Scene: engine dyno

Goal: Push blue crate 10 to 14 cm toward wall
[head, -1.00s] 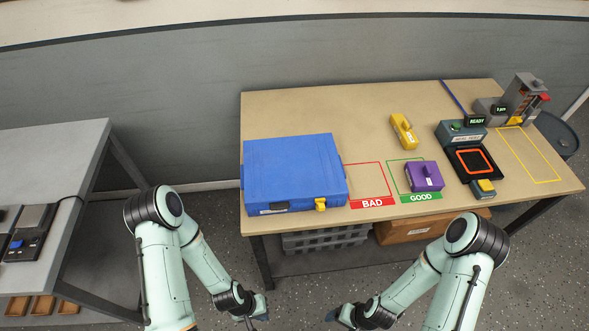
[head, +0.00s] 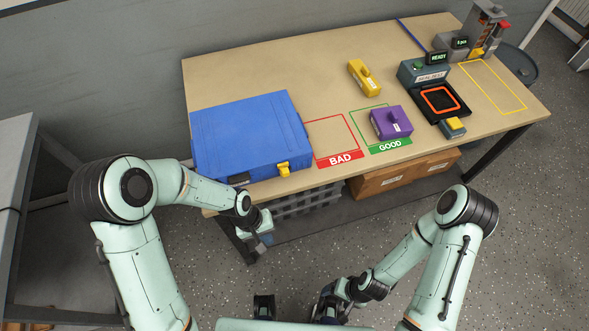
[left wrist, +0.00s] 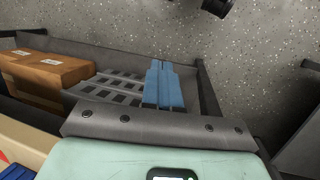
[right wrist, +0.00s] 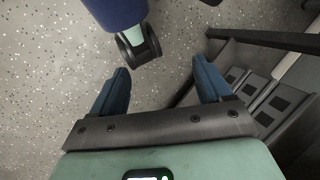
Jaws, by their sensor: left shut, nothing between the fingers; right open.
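The blue crate (head: 248,132) is a closed blue case with a yellow latch (head: 283,169) on its front. It lies flat on the left end of the wooden table, its front side near the table's front edge. My left gripper (head: 264,244) is in front of the table edge, below and apart from the crate. In the left wrist view its blue fingers (left wrist: 163,68) are together and empty. My right gripper (head: 328,308) is low over the floor, well away from the table. In the right wrist view its fingers (right wrist: 162,75) are spread with nothing between them.
The grey wall (head: 110,80) stands behind the table. Bare tabletop (head: 265,75) lies between crate and back edge. Right of the crate are a red BAD outline (head: 340,160), a purple block (head: 391,122) and a yellow block (head: 364,78). A grey crate (head: 305,198) sits under the table.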

